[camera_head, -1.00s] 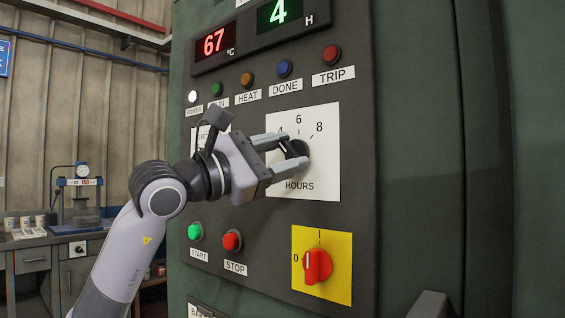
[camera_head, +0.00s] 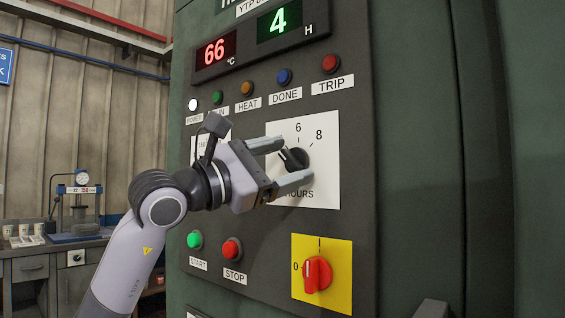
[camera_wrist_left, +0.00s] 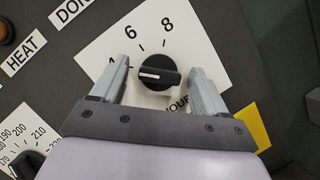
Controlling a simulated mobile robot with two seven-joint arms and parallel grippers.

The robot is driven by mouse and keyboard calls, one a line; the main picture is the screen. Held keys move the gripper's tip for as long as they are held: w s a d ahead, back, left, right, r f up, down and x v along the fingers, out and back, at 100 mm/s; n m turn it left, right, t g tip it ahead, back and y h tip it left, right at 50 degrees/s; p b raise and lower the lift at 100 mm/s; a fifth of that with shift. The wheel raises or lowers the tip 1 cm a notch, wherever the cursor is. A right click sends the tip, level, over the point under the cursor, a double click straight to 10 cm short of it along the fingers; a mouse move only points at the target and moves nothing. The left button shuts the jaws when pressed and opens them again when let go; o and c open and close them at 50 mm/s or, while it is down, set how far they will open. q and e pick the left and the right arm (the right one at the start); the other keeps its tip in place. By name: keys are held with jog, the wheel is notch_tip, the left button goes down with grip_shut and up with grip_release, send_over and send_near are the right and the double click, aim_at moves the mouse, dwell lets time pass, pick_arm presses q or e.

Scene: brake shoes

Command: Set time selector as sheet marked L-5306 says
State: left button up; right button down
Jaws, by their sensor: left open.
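The time selector is a black knob (camera_head: 297,159) on a white HOURS plate (camera_head: 325,180); 6 and 8 are readable on it. In the left wrist view the knob (camera_wrist_left: 158,73) has its white line pointing left, towards a mark partly hidden by a finger. The green display (camera_head: 279,19) reads 4 H. My left gripper (camera_head: 281,162) is open, its fingers on either side of the knob. In the left wrist view the gripper (camera_wrist_left: 160,68) shows gaps between both fingers and the knob. No sheet marked L-5306 is visible. My right gripper is out of view.
A red display (camera_head: 215,51) reads 66 °C. Below are a green START button (camera_head: 194,240), a red STOP button (camera_head: 231,249) and a red switch (camera_head: 317,273) on a yellow plate. Another dial (camera_wrist_left: 30,164) lies left of the gripper. A workbench (camera_head: 40,250) stands behind at left.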

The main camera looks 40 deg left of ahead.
pick_arm(q)
jog(key=b+v, duration=0.2)
jog(key=v, duration=0.5)
jog(key=shift+s, duration=0.1)
dwell(0.5)
